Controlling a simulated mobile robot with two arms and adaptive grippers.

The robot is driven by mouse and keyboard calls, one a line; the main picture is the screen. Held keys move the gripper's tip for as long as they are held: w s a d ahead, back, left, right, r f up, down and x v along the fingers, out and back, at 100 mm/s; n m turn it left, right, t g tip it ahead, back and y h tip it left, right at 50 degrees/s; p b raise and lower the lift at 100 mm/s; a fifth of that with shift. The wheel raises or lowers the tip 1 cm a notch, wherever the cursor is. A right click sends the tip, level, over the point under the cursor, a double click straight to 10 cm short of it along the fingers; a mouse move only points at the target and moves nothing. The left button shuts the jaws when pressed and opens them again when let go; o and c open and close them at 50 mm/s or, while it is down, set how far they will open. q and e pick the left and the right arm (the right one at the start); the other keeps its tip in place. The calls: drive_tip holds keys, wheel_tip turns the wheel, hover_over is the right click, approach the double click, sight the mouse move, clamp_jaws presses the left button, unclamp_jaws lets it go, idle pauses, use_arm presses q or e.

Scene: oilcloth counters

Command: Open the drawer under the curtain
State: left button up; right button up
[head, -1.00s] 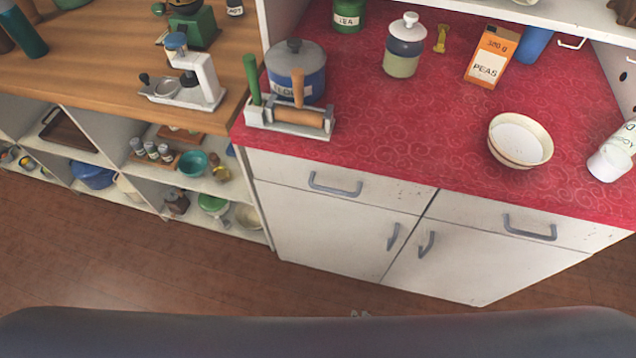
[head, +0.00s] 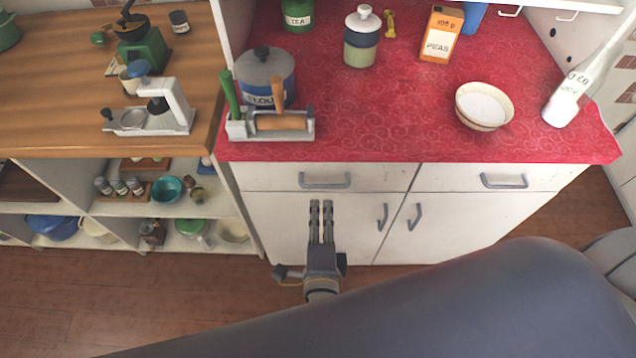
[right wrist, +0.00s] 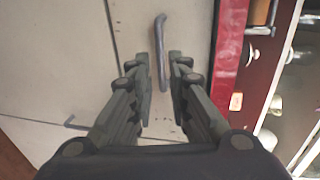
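Two closed drawers sit under the red counter. The left drawer (head: 262,178) has a grey bar handle (head: 325,184); the right drawer (head: 450,178) has a matching handle (head: 504,184). No curtain is in view. My right gripper (head: 321,203) points at the cabinet, its fingertips just below the left drawer's handle in the head view. In the right wrist view its fingers (right wrist: 161,75) are open and empty. The left drawer's handle (right wrist: 159,40) lies ahead, lined up with the gap between them. My left gripper is not in view.
Two cupboard doors with handles (head: 383,217) are below the drawers. Open shelves (head: 130,208) stand left. The floor (head: 130,290) is clear.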

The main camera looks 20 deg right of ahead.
sight(321, 185)
drive_tip(key=p+x, duration=0.1)
drive_tip(key=x, duration=0.7)
drive_tip(key=shift+w+d, duration=0.1)
drive_tip(key=shift+w, duration=0.3)
clamp_jaws()
